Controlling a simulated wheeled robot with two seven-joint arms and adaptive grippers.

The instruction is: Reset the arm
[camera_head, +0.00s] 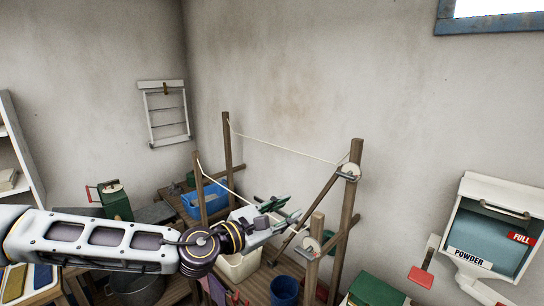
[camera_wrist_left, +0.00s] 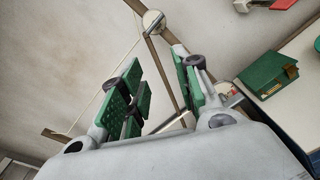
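My left arm (camera_head: 95,240) reaches in from the left across the lower part of the head view, stretched out roughly level. Its gripper (camera_head: 284,211) is in front of the wooden line frame. In the left wrist view the two green-padded fingers (camera_wrist_left: 160,88) stand apart, with nothing seen held between them. A wooden bar and a round pulley show beyond the fingers; I cannot tell how close they are. My right arm and gripper are not in view.
A wooden frame with cords and pulleys (camera_head: 348,172) stands around the gripper. A blue tub (camera_head: 205,198), a white basin (camera_head: 240,266) and a blue bucket (camera_head: 285,291) are near it. A powder dispenser (camera_head: 490,232) hangs at right. Open air lies above the arm.

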